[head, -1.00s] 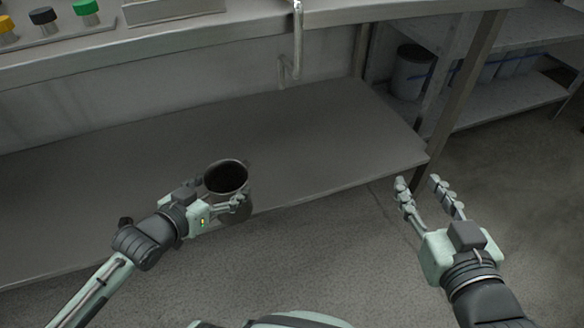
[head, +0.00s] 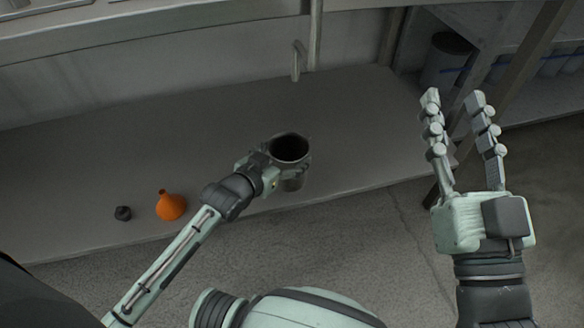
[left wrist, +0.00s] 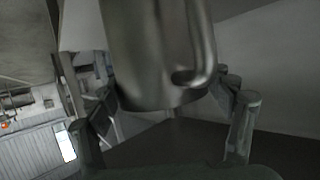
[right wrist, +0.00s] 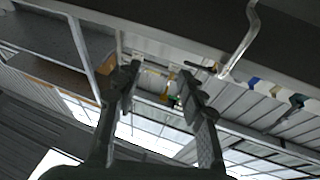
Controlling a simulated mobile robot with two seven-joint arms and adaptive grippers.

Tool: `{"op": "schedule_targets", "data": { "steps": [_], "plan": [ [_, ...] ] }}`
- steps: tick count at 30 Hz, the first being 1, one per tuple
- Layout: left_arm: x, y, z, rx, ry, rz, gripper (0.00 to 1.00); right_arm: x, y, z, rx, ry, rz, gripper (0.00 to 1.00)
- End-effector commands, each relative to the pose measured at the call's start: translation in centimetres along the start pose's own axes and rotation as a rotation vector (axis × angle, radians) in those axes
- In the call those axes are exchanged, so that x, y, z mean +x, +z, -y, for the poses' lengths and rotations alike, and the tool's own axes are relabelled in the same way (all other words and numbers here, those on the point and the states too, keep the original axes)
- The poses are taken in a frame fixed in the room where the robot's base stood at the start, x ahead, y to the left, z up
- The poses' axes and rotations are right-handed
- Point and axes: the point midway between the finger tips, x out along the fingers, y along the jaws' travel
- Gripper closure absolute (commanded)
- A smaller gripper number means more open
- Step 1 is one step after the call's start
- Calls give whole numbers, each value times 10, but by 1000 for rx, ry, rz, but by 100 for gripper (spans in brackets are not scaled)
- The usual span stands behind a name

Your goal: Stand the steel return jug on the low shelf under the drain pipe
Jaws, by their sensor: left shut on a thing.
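The steel jug (head: 291,150) is upright with a dark open mouth in the head view. My left gripper (head: 274,172) is shut on it from its left side. In the left wrist view the jug (left wrist: 150,60) and its handle fill the space between the fingers. The jug is over the front edge of the low shelf (head: 190,130); I cannot tell how high it is above the shelf. The drain pipe (head: 296,62) hangs at the back, above the shelf and beyond the jug. My right gripper (head: 462,140) is open and empty at the right.
An orange funnel (head: 170,205) and a small dark cap-like thing (head: 123,213) are at the shelf's front left. A table leg (head: 440,185) stands at the shelf's right end. A grey container (head: 446,60) is on a rack behind. The shelf's middle is bare.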

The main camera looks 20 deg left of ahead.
Motion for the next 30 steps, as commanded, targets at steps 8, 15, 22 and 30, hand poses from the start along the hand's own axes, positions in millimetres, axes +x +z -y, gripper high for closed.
{"op": "schedule_targets", "data": {
  "steps": [8,15,22,30],
  "plan": [
    [21,14,-10,2,0,0,71,0,-16,-1,-2,1,-119,60],
    [32,40,-10,2,1,-1,71,-4,-39,-5,-11,5,-271,60],
    [32,40,-10,2,1,-3,71,-4,-42,-5,-11,5,-279,60],
    [33,44,-10,2,1,0,7,-4,-42,-5,-11,5,-283,60]
  ]
}}
